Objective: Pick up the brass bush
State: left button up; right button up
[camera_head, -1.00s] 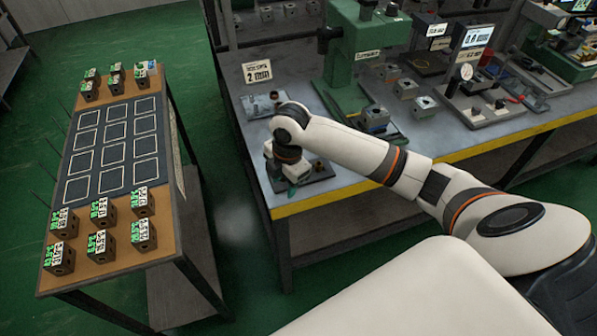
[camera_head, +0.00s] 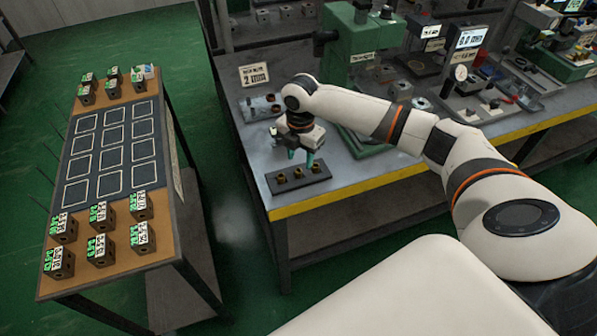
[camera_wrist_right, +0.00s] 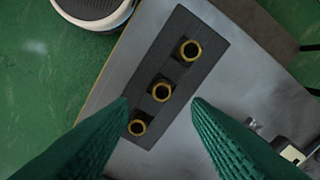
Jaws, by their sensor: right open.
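A dark rectangular holder (camera_head: 290,186) lies near the front left corner of the workbench. Three brass bushes stand upright in it in a row: one (camera_wrist_right: 190,50) towards the top in the right wrist view, one (camera_wrist_right: 161,92) in the middle and one (camera_wrist_right: 138,127) at the lower end. My right gripper (camera_head: 302,160) is above the holder, open and empty, its green fingers pointing down. In the right wrist view the fingertips lie either side of the middle and lower bushes, apart from them. My left gripper is not in view.
A green press (camera_head: 365,40) stands behind the holder, with metal blocks beside it. A grey fixture (camera_head: 258,107) and a "2" sign (camera_head: 254,74) are at the bench's left. A separate table (camera_head: 150,262) at left carries several labelled blocks around an outlined dark mat.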

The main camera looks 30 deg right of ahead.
aim_at(299, 170)
notch_tip(299, 170, down, 5)
jog(key=shift+a+r+p, duration=0.15)
jog(key=shift+p, duration=0.2)
grip_shut()
